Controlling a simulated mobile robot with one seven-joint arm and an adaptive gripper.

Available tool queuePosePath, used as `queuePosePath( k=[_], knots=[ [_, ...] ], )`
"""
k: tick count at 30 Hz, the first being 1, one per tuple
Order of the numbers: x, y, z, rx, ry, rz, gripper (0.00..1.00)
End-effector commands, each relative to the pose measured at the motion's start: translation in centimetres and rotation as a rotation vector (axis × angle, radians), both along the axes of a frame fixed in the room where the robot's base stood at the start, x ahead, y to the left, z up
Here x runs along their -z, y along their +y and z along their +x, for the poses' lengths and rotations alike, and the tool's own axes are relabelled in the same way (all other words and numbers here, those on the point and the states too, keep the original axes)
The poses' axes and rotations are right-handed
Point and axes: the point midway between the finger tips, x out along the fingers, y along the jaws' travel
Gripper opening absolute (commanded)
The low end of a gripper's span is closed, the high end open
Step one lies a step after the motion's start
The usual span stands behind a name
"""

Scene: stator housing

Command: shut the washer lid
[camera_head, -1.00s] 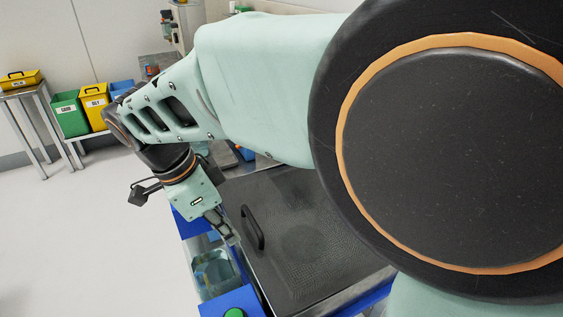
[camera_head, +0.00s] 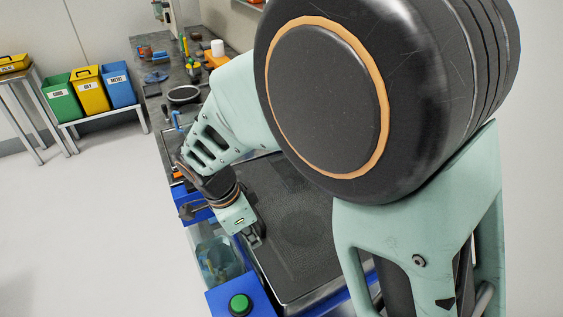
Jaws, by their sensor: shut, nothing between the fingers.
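The washer lid (camera_head: 300,230) is a dark, finely patterned panel. It lies about flat over the blue washer (camera_head: 225,300); I cannot tell whether it sits fully down on the rim. My gripper (camera_head: 254,241) points down at the lid's left edge. Its fingers are shut and hold nothing. They are at or just above the lid near its handle, and I cannot tell whether they touch. The handle is mostly hidden by the gripper. My arm covers the lid's far and right parts.
A green button (camera_head: 240,305) is on the washer's front left corner, beside a clear tank (camera_head: 218,260). Behind is a workbench (camera_head: 150,92) with tools and a black round dish (camera_head: 184,95). Green, yellow and blue bins (camera_head: 90,92) stand at the left. The floor at left is clear.

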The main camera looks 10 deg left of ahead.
Motion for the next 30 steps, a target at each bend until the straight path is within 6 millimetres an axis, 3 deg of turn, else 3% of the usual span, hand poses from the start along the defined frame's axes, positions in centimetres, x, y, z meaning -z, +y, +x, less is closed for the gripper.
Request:
queuePosePath(
  k=[6, 22, 30],
  knots=[
    [2.1, 0.2, -0.2, -0.001, 0.001, -0.001, 0.0],
    [2.8, 0.2, -0.2, -0.001, 0.0, 0.0, 0.0],
    [5.7, 0.5, -0.4, -0.002, 0.0, 0.0, 0.0]
  ],
)
